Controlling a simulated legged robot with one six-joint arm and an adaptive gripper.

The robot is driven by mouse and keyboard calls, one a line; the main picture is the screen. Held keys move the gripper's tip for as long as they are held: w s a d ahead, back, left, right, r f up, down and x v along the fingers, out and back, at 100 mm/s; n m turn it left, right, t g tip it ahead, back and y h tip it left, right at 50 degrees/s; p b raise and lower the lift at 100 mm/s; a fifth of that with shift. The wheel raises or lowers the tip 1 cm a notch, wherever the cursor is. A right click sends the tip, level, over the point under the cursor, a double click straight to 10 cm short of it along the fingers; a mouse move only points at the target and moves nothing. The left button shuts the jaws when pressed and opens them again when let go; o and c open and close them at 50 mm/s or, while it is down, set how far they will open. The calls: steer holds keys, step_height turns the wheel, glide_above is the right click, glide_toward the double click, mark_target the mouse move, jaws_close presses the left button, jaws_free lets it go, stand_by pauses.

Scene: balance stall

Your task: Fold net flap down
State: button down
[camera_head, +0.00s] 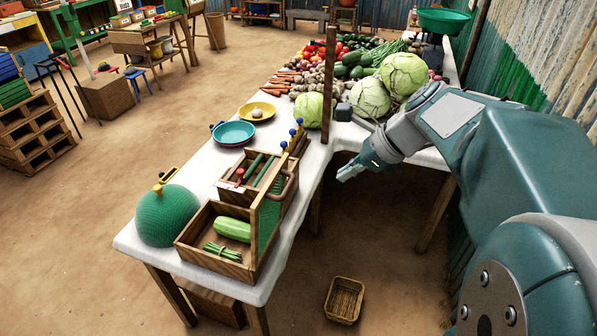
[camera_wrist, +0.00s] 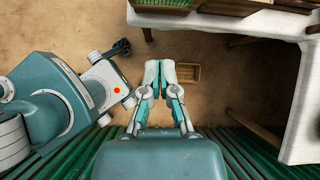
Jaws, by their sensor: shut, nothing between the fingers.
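A wooden crate (camera_head: 195,262) stands on the near end of the white-topped table, holding a green squash (camera_head: 233,229) and a bundle of green beans (camera_head: 222,252). A green net flap (camera_head: 269,222) stands upright along the crate's right side. My gripper (camera_head: 347,173) is off the table's right edge, over the floor, apart from the crate and flap. It is shut and empty; its fingers also show in the wrist view (camera_wrist: 160,76). A green strip and wood edges at the top of the wrist view are cut off, so I cannot tell if they are the flap.
Behind the crate is a wooden caddy (camera_head: 231,194) with tools and knobbed pegs. A green mesh dome (camera_head: 167,217) stands left. A wooden post (camera_head: 328,85) rises from the table beside cabbages (camera_head: 369,98). A wicker basket (camera_head: 344,300) lies on open floor.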

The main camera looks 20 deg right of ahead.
steer(key=w+a+f+m, duration=0.1)
steer(key=w+a+f, duration=0.5)
steer(key=a+f, duration=0.1)
steer(key=shift+w+f+m, duration=0.3)
steer(key=shift+w+f, duration=0.1)
steer(key=shift+f, duration=0.1)
steer(key=shift+r, duration=0.1)
